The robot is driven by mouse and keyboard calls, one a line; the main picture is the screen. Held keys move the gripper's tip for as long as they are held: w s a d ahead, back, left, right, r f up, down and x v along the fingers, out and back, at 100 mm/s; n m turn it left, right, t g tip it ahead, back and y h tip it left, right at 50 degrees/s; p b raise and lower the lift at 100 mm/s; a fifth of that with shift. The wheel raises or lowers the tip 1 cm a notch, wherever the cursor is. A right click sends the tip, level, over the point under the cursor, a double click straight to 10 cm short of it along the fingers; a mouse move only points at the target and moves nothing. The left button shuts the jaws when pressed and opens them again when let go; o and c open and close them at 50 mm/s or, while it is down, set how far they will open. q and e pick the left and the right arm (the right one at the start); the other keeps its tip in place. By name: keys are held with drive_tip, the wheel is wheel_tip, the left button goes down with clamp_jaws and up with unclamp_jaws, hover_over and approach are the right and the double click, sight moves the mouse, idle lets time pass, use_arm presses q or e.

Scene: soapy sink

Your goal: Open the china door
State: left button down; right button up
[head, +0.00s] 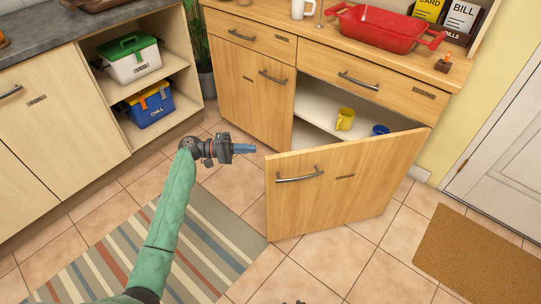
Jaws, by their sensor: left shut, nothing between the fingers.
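The wooden cabinet door (335,192) on the right of the sideboard stands swung wide open towards me, with its bar handle (299,175) and a small label plate on its face. The label is too small to read. Behind it, a yellow mug (345,119) and a blue mug (380,130) show on a shelf (322,112). My left gripper (245,149) is shut and empty, with its blue fingers pointing right, left of the door's free edge and apart from it. A small dark tip at the bottom edge may be my right gripper.
The sideboard's left door (240,90) and its drawers are shut. A red baking dish (386,29) and a white mug stand on top. An open cubby with two cool boxes is at left. A striped rug (170,255) and a brown doormat (478,258) lie on the tiles.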

sight(280, 159)
use_arm(q)
drive_tip(key=shift+s+d+p, duration=0.3)
drive_tip(key=shift+s+d, duration=0.25)
drive_tip(key=shift+d, duration=1.3)
drive_tip(key=shift+s+d+p, duration=0.25)
drive_tip(key=shift+s+d, duration=0.25)
drive_tip(key=shift+d, duration=1.3)
drive_tip(key=shift+s+d+p, duration=0.3)
drive_tip(key=shift+s+d, duration=0.25)
drive_tip(key=shift+d, duration=1.3)
use_arm(e)
drive_tip(key=shift+r, duration=0.95)
use_arm(q)
drive_tip(key=shift+s, duration=0.1)
